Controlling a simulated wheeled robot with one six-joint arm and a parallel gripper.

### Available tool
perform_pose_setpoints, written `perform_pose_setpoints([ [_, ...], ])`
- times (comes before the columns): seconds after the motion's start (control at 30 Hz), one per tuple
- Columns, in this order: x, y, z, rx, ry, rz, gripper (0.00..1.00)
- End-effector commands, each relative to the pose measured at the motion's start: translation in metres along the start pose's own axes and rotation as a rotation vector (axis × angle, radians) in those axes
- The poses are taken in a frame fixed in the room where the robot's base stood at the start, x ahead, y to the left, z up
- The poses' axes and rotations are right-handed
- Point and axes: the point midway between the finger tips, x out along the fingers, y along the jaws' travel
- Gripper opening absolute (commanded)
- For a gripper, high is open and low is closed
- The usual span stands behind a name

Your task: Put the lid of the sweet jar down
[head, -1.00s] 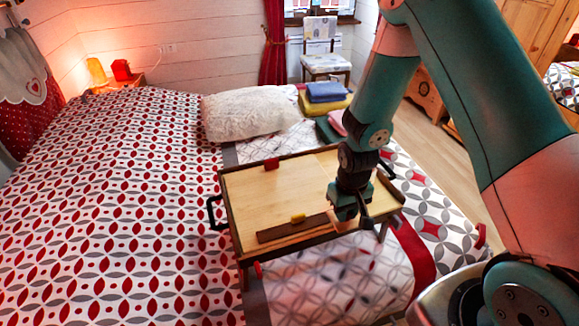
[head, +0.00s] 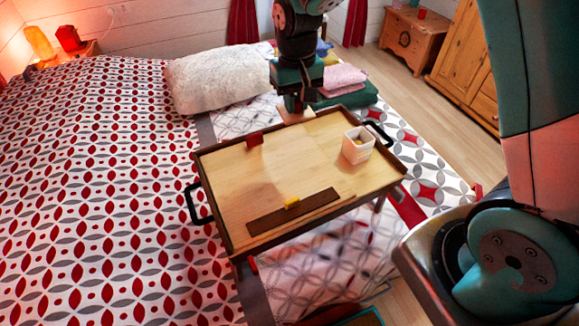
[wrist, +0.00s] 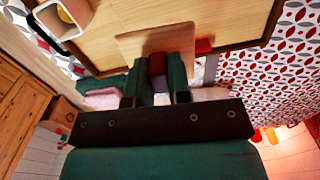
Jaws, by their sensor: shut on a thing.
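The sweet jar (head: 357,146) is a white square tub, open at the top, standing on the right part of the wooden bed tray (head: 290,165). Something yellow shows inside it. It also appears at the upper left of the wrist view (wrist: 66,16). My gripper (head: 297,104) is beyond the tray's far edge in the head view. It is shut on the lid (head: 294,115), a flat pale wooden plate. In the wrist view, my gripper (wrist: 158,78) grips a dark red piece on the lid (wrist: 152,42). I cannot tell the lid's exact height.
A red block (head: 254,138) sits near the tray's far rim. A dark brown strip (head: 280,216) with a yellow piece (head: 292,203) lies near the front. A white pillow (head: 212,80) and folded cloths (head: 345,82) lie beyond. The tray's middle is clear.

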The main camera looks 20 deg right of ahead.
Motion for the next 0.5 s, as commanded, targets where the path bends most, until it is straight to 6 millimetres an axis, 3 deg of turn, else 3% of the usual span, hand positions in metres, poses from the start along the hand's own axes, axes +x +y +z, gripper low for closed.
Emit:
perform_pose_setpoints([
  [0.1,-0.02,-0.014,-0.001,-0.003,0.001,0.0,0.0],
  [0.17,-0.019,-0.016,-0.001,-0.003,-0.004,0.001,0.0],
  [0.27,-0.001,-0.017,0.001,-0.003,-0.01,0.003,0.0],
  [0.5,0.067,-0.017,0.001,-0.004,-0.012,0.003,0.0],
])
